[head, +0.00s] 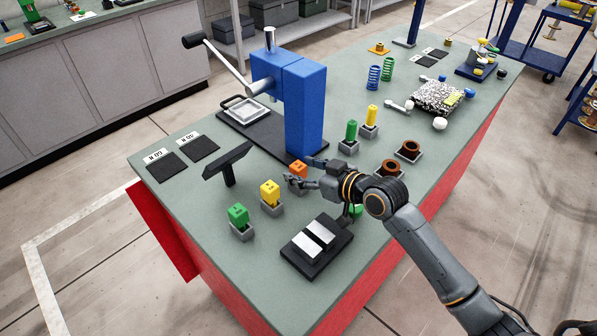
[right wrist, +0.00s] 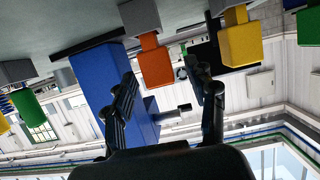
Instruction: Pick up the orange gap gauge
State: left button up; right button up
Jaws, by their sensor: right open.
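The orange gap gauge (head: 299,167) stands upright in a small grey holder on the green bench, beside the blue press. My right gripper (head: 298,170) is open at the gauge, its fingers partly covering the gauge and holder in the head view. In the right wrist view, which is upside down, the orange gauge (right wrist: 156,66) appears between the two spread fingers of my gripper (right wrist: 165,76), nearer the left one. I cannot tell whether a finger touches it. My left gripper is not in view.
A yellow gauge (head: 270,192) and a green gauge (head: 238,215) stand in holders to the left. The blue press (head: 303,105) rises close behind. A dark block with pale plates (head: 315,246) lies in front. A black T-shaped stand (head: 228,165) is left of the press.

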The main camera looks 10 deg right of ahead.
jog(key=shift+x, duration=1)
jog(key=c, duration=1.1)
jog(key=shift+r, duration=0.1)
